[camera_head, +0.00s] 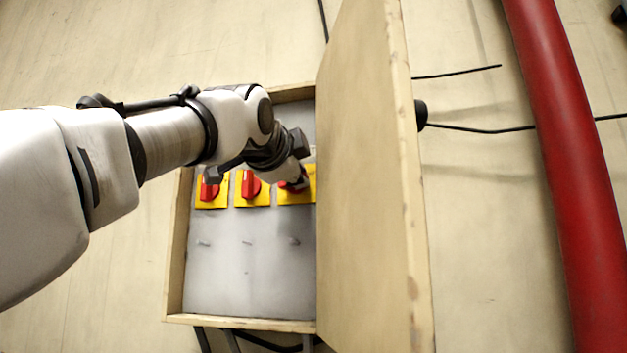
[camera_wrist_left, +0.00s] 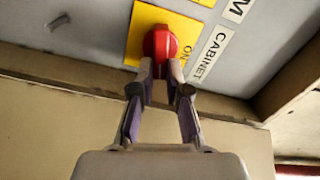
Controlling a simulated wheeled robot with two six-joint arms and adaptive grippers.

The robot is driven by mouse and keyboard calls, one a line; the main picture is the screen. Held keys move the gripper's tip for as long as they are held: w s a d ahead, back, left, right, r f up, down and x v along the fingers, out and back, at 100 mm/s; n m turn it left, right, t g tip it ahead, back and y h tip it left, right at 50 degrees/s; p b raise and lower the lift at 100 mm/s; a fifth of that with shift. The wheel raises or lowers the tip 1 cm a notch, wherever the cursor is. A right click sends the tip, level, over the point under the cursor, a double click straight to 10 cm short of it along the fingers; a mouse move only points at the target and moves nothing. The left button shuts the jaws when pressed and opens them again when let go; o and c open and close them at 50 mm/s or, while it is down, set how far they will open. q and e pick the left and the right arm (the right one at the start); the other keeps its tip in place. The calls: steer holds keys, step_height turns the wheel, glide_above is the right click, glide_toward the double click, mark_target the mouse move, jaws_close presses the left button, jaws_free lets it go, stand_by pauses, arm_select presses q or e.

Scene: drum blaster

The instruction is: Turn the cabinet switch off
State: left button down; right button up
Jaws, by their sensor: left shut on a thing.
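The cabinet switch is a red knob (camera_wrist_left: 160,44) on a yellow plate (camera_wrist_left: 137,33), beside a white CABINET label (camera_wrist_left: 210,56) in the left wrist view. The word ON shows on the plate right next to the knob. In the head view this is the rightmost yellow plate (camera_head: 310,184), partly covered by my gripper. My left gripper (camera_head: 296,181) is at this switch. In the left wrist view its two fingertips (camera_wrist_left: 163,75) are closed on the red knob, one on each side. The knob's exact turn is hard to tell. My right gripper is out of view.
Two more red switches (camera_head: 210,190) and (camera_head: 251,186) sit left on the grey panel (camera_head: 235,275). The wooden box's open door (camera_head: 365,180) stands up close right of my gripper. A thick red pipe (camera_head: 565,150) and black cables lie farther right.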

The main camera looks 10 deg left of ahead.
arm_select(q)
steer(key=shift+r+m, duration=0.1)
steer(key=shift+m, duration=1.4)
steer(key=c, duration=1.2)
jaws_free()
steer(key=shift+w, duration=0.1)
steer(key=shift+o, duration=0.2)
steer(key=shift+w+a+f, duration=0.15)
steer(key=shift+w+f, duration=0.1)
steer(key=shift+s, duration=0.1)
